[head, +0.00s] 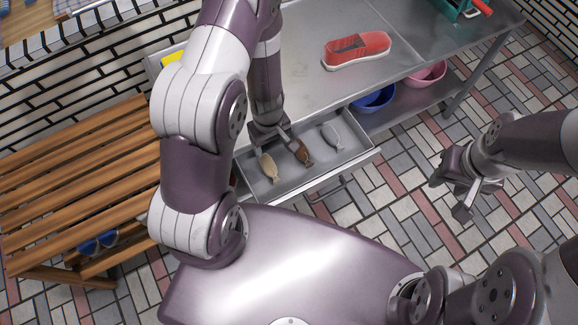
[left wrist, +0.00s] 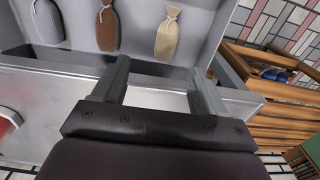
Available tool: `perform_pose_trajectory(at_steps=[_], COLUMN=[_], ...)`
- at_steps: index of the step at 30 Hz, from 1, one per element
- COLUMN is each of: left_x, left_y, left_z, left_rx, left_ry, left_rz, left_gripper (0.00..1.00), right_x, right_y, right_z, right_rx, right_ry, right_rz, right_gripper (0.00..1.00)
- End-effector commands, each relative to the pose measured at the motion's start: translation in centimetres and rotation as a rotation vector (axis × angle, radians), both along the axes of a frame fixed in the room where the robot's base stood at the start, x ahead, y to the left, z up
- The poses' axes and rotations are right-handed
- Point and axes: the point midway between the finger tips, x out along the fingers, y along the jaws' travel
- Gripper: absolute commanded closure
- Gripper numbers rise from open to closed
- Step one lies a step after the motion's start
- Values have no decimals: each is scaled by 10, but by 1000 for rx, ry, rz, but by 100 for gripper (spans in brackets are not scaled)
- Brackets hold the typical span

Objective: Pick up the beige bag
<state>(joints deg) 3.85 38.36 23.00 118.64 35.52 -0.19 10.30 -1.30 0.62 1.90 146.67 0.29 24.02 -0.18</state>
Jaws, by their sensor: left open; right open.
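The beige bag (head: 267,166), tied at its neck, lies in the open grey drawer (head: 290,185), at the drawer's left part. In the left wrist view the beige bag (left wrist: 167,40) is beyond the fingertips, roughly between the lines of the two fingers. My left gripper (head: 274,143) is open and empty over the drawer, close to the beige bag and apart from it. It also shows in the left wrist view (left wrist: 162,75). My right gripper (head: 450,196) is open and empty over the floor at the right.
A brown bag (head: 303,154) and a grey bag (head: 331,137) lie in the same drawer to the right. A red shoe (head: 357,51) stands on the metal table (head: 310,95). Blue (head: 376,99) and pink (head: 428,73) bowls sit underneath. A wooden bench (head: 80,185) is at left.

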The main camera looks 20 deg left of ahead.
Motion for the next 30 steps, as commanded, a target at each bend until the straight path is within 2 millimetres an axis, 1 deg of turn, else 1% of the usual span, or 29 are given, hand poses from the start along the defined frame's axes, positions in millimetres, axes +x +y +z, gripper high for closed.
perform_pose_trajectory(at_steps=[1, 4, 6, 11, 15, 18, 21, 27, 29, 30], left_x=[-1, -2, -1, -2, -9, -11, -11, -11, -11, -11], left_y=[0, 0, 0, 0, 0, 1, 1, 1, 1, 1], left_z=[-21, -45, -57, -73, -99, -113, -120, -119, -119, -119], left_rx=[0, -1, -1, -2, -2, -2, -2, -2, -2, -2], left_ry=[1, 2, 2, 1, 3, 3, 3, 3, 3, 3], left_rz=[3, 2, 1, -1, -1, -2, -2, -3, -3, -3], left_gripper=[28, 28, 28, 28, 28, 28, 28, 28, 47, 60], right_x=[0, 0, 0, 0, 0, 0, 0, 0, 0, 0], right_y=[0, 0, 1, 1, 1, 1, 1, 1, 1, 1], right_z=[-18, -35, -42, -50, -68, -73, -74, -73, -73, -73], right_rx=[0, 0, 0, 0, 0, 0, 0, 0, 0, 0], right_ry=[1, 1, 1, 0, 0, 1, 0, 0, 0, 0], right_rz=[0, 0, 0, 0, 0, 0, 0, 0, 0, 0], right_gripper=[57, 57, 57, 57, 57, 57, 57, 57, 57, 57])
